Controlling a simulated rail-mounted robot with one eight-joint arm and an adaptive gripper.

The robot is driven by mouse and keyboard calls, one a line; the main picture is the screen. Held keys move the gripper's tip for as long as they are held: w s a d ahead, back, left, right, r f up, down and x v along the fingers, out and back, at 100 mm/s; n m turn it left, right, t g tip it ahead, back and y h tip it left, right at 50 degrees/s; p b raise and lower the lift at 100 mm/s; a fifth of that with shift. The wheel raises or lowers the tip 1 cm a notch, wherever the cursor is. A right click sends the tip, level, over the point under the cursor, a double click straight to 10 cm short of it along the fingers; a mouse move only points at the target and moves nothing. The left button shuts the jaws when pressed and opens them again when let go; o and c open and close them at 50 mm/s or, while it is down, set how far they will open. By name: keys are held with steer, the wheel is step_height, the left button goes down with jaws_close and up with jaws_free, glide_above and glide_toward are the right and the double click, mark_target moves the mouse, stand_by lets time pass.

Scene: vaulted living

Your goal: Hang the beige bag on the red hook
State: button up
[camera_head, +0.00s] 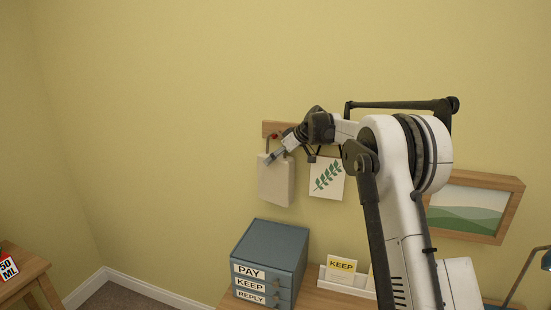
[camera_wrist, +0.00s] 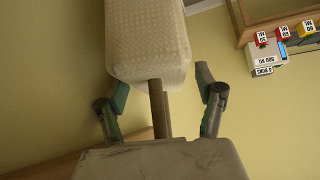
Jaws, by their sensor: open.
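The beige bag (camera_head: 276,182) hangs upright against the wall below the left end of a wooden rail (camera_head: 268,128), its strap running up toward the red hook (camera_head: 275,136). The hook is small and partly hidden, so I cannot tell how fully the strap sits on it. My gripper (camera_head: 273,157) is in front of the bag's top and strap. In the wrist view, my gripper (camera_wrist: 162,88) is open, its two fingers apart on either side of the brown strap (camera_wrist: 159,108). The pale bag body (camera_wrist: 150,42) shows just beyond the fingertips.
A white panel with a green leaf (camera_head: 327,178) hangs close right of the bag. A blue drawer box (camera_head: 275,255) and a KEEP card holder (camera_head: 345,280) stand below. A framed picture (camera_head: 470,210) is at right. The wall left of the bag is clear.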

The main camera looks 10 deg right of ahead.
mark_target(284, 158)
steer(key=v, duration=0.7)
steer(key=shift+s+d+r, duration=0.1)
steer(key=shift+s+r, duration=0.1)
steer(key=shift+r, duration=0.05)
steer(key=shift+d, duration=0.1)
steer(key=shift+s+f+b, duration=0.1)
steer(key=shift+f+b, duration=0.3)
steer(key=shift+b, duration=0.15)
step_height(284, 158, down, 2)
steer(key=shift+f+b, duration=0.15)
steer(key=shift+b, duration=0.95)
steer(key=shift+s, duration=0.25)
steer(key=s+a+m+h+b, duration=0.2)
steer(key=s+a+b, duration=0.1)
steer(key=s, duration=1.1)
steer(key=s+a+m+h+b, duration=0.1)
steer(key=s+a+m+b, duration=0.2)
steer(key=s, duration=1.1)
steer(key=s+f+m+h+b, duration=0.1)
steer(key=s+f+m+b, duration=0.1)
steer(key=s+f, duration=0.7)
steer(key=s+f+m+h+b, duration=0.1)
steer(key=s+f, duration=0.8)
steer(key=s, duration=0.9)
steer(key=shift+s+d+f+m+t+h+b, duration=0.25)
steer(key=shift+d+m+t+h+b, duration=0.2)
steer(key=shift+h+b, duration=0.3)
